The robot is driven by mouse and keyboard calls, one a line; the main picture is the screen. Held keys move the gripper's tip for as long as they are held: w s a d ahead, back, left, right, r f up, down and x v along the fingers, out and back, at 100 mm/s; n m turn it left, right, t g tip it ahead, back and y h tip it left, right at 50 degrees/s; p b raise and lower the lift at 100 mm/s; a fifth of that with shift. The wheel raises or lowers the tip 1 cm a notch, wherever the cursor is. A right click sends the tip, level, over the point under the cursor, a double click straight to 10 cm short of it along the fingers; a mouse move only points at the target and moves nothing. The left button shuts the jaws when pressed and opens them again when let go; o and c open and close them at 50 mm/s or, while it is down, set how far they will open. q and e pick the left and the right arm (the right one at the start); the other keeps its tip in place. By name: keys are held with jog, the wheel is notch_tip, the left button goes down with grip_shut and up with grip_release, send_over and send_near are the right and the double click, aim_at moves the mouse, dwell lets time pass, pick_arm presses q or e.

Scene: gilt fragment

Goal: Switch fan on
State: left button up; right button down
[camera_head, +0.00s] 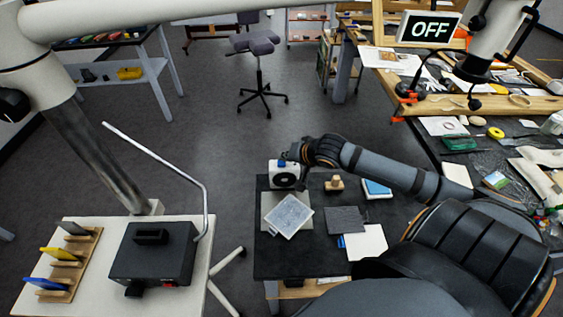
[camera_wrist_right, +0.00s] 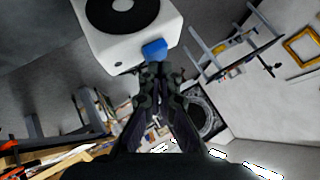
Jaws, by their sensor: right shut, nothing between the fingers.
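The fan (camera_head: 283,174) is a small white box with a round dark grille, standing at the far left corner of the dark table in the head view. A blue button (camera_head: 282,162) sits on its top. My right gripper (camera_head: 300,172) is beside the fan, on its right. In the right wrist view the fan (camera_wrist_right: 108,38) fills the upper left, and the blue button (camera_wrist_right: 154,49) is just beyond the shut, empty fingertips (camera_wrist_right: 157,68). I cannot tell whether they touch it. A display (camera_head: 430,28) at the upper right reads OFF. My left gripper is not in view.
The dark table (camera_head: 268,262) also holds a wooden block (camera_head: 334,183), a pale tile (camera_head: 289,215), a dark square (camera_head: 345,220) and a white square (camera_head: 366,243). A white side table with a black box (camera_head: 153,256) stands at the left. Open floor lies behind.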

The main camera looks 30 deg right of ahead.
jog(key=shift+f, duration=0.15)
dwell(0.4)
jog(key=shift+f, duration=0.3)
jog(key=shift+r+p, duration=0.45)
jog(key=shift+p, duration=0.2)
notch_tip(320, 180, up, 6)
jog(key=p, duration=0.7)
jog(key=shift+p, duration=0.35)
